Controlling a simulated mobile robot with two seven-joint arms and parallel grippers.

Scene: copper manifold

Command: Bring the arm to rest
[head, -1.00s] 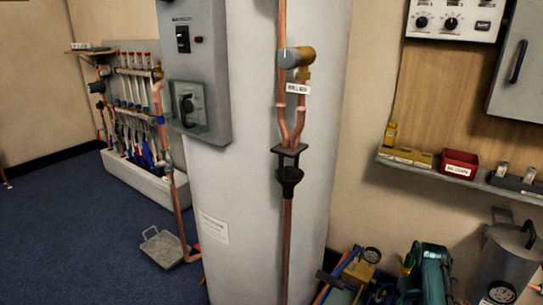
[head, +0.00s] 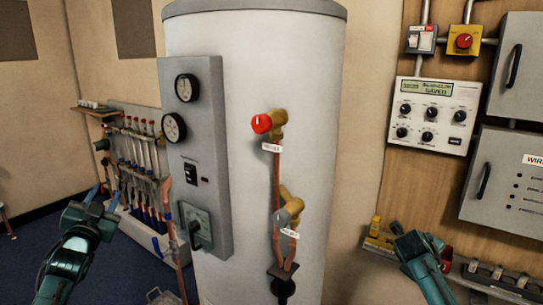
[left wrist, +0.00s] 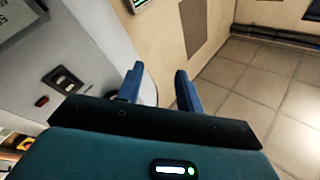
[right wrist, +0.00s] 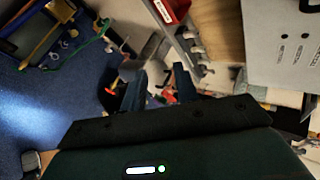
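My left gripper (head: 104,194) is raised at the left of the head view, in front of the pipe manifold (head: 140,165). Its two blue fingers stand apart with nothing between them, as the left wrist view (left wrist: 158,82) also shows. My right gripper (head: 418,238) is raised at the lower right, in front of the shelf. Its fingers are apart and empty in the right wrist view (right wrist: 160,84). Neither gripper visibly touches anything.
A tall white cylinder (head: 280,75) stands between the arms, with a grey gauge panel (head: 213,150), a red-knobbed valve (head: 262,123) and copper pipes. A control box reading "SAVED" (head: 433,115) and grey cabinets (head: 512,70) hang on the right wall, above a shelf (head: 490,285).

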